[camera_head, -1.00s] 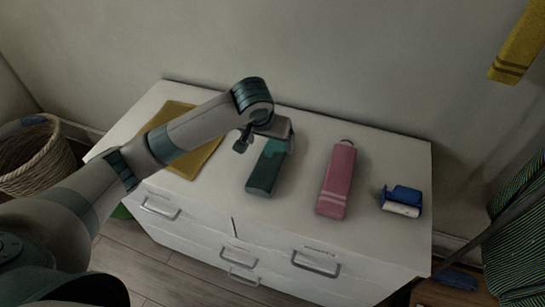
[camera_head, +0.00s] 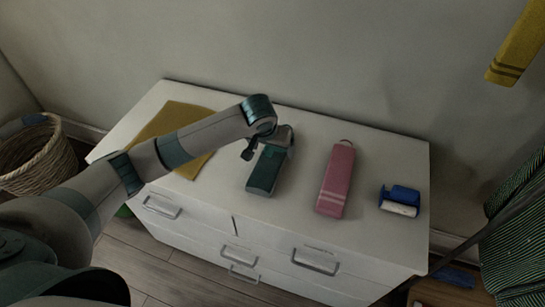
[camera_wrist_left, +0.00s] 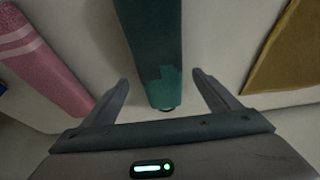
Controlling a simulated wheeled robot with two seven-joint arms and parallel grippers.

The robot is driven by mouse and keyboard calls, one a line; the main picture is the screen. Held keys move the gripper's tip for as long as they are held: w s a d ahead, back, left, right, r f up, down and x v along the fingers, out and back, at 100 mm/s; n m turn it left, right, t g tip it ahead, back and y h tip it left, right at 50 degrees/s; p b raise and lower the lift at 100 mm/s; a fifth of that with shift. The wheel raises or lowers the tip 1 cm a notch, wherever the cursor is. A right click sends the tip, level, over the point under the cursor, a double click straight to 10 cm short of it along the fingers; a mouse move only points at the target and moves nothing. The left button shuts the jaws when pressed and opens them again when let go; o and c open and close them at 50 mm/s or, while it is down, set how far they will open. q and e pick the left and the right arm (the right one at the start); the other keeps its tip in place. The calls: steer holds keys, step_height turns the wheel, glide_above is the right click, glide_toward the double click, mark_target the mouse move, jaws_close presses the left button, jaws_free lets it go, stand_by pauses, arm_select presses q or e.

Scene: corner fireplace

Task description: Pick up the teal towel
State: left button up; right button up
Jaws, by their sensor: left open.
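The teal towel (camera_head: 264,178) is a long, folded, dark teal strip lying on the white dresser top, between a mustard towel and a pink towel. My left gripper (camera_head: 268,143) is over its far end and hides part of it in the head view. In the left wrist view, the left gripper (camera_wrist_left: 160,78) is open, with one finger on each side of the teal towel (camera_wrist_left: 152,42). The fingers show clear gaps to the towel. My right gripper is not in view.
The pink towel (camera_head: 336,182) lies right of the teal one, and a blue-and-white item (camera_head: 401,201) beyond it. The mustard towel (camera_head: 178,118) is flat at left, partly behind my arm. A wicker basket (camera_head: 36,160) stands left of the dresser (camera_head: 300,232).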

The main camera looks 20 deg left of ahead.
mark_target(274, 152)
arm_select(q)
steer(key=shift+p+x, duration=0.3)
steer(key=shift+x, duration=1.35)
steer(key=shift+w+a, duration=0.1)
steer(key=c, duration=1.3)
